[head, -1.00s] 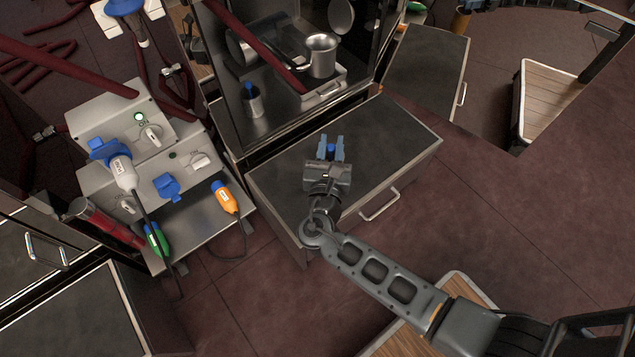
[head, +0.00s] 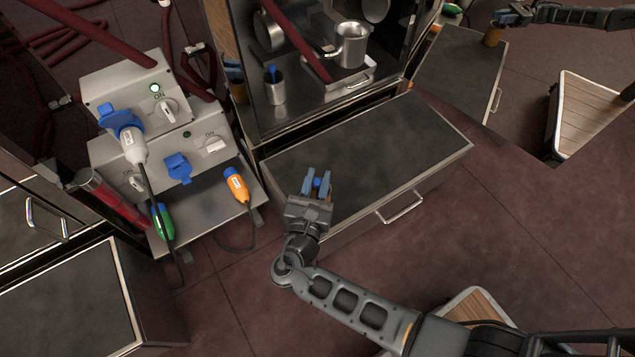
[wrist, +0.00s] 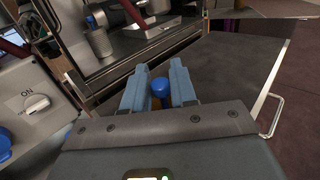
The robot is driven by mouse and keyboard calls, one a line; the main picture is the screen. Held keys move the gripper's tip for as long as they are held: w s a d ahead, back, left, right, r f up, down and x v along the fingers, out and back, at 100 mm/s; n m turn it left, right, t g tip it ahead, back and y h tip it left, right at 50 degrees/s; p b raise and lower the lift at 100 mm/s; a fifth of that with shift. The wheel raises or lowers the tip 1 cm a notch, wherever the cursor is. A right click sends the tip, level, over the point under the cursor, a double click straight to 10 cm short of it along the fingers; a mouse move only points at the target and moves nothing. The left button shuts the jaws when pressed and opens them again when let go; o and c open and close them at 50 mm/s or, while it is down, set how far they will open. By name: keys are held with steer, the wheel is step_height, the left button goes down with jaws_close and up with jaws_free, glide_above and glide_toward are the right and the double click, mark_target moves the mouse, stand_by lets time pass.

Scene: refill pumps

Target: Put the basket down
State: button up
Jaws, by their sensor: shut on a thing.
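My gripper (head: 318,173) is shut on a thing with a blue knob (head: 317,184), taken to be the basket. In the wrist view the knob (wrist: 159,88) sits between the two blue-grey fingers; the body below is hidden by the gripper. The gripper is above the left part of a dark-topped pulled-out drawer (head: 390,150). Whether the held thing touches the drawer top cannot be told. A similar metal cup with a blue handle (head: 273,88) stands inside the cabinet, also seen in the wrist view (wrist: 98,40).
A metal mug (head: 350,45) stands on a small plate in the cabinet behind the drawer. Grey switch boxes (head: 160,140) with blue, orange and green plugs and cables are at left. The drawer handle (head: 400,207) juts out in front. The drawer's right part is clear.

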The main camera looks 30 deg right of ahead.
steer(key=o, duration=0.8)
